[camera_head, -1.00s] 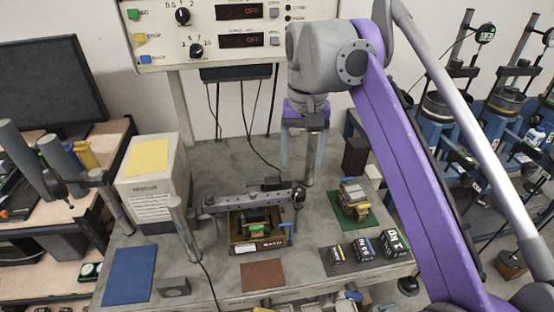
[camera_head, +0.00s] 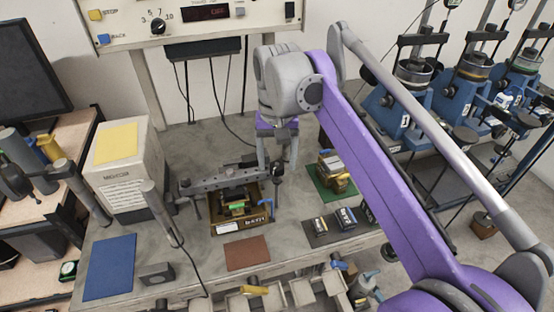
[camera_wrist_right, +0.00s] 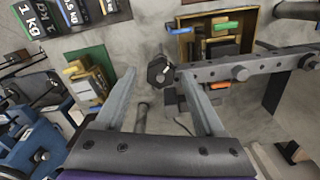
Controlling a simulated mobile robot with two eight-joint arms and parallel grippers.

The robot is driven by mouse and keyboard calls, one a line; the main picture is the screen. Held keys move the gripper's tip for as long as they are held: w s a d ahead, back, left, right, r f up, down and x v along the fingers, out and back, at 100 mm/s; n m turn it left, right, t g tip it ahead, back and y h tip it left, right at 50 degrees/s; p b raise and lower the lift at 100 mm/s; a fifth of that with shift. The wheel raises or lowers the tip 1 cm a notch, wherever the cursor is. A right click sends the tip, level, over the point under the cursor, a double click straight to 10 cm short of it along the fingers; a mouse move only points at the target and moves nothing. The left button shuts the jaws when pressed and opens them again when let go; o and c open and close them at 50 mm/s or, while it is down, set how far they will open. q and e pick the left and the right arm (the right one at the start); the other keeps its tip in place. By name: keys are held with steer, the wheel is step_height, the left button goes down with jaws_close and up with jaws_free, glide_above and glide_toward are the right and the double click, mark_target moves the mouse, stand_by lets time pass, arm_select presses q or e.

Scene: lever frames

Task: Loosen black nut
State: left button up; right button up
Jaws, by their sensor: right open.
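The black nut (camera_wrist_right: 160,70) is a dark hexagonal piece at the end of the grey lever bar (camera_wrist_right: 250,68) in the right wrist view. In the head view the nut (camera_head: 277,169) sits at the right end of the bar (camera_head: 215,180), partly hidden by my fingers. My right gripper (camera_head: 279,160) is open and points down over that end of the bar. In the right wrist view its fingertips (camera_wrist_right: 158,76) lie on either side of the nut, with gaps; I cannot tell whether they are level with it. My left gripper is not in view.
An open brown box (camera_head: 226,227) with coloured blocks stands under the bar. A green mat (camera_head: 322,190) with stacked blocks and several dark weights (camera_head: 346,218) lie to the right. A white box (camera_head: 120,172) and a blue mat (camera_head: 108,268) are at left.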

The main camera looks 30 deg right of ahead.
jaws_close()
stand_by(0.3)
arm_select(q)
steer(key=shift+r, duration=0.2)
arm_select(e)
steer(key=shift+n, duration=0.3)
steer(key=n+p, duration=0.2)
steer(key=n, duration=0.1)
steer(key=shift+r, duration=0.15)
steer(key=n+p, duration=0.1)
steer(key=n, duration=0.4)
steer(key=shift+a, duration=0.1)
steer(key=n+p, duration=0.1)
steer(key=n, duration=0.3)
steer(key=shift+a+n, duration=0.1)
steer(key=shift+n, duration=0.2)
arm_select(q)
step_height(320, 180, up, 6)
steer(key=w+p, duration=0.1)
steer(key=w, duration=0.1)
arm_select(e)
steer(key=n, duration=0.4)
steer(key=shift+n, duration=0.3)
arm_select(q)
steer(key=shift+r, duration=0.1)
arm_select(e)
steer(key=shift+n, duration=0.3)
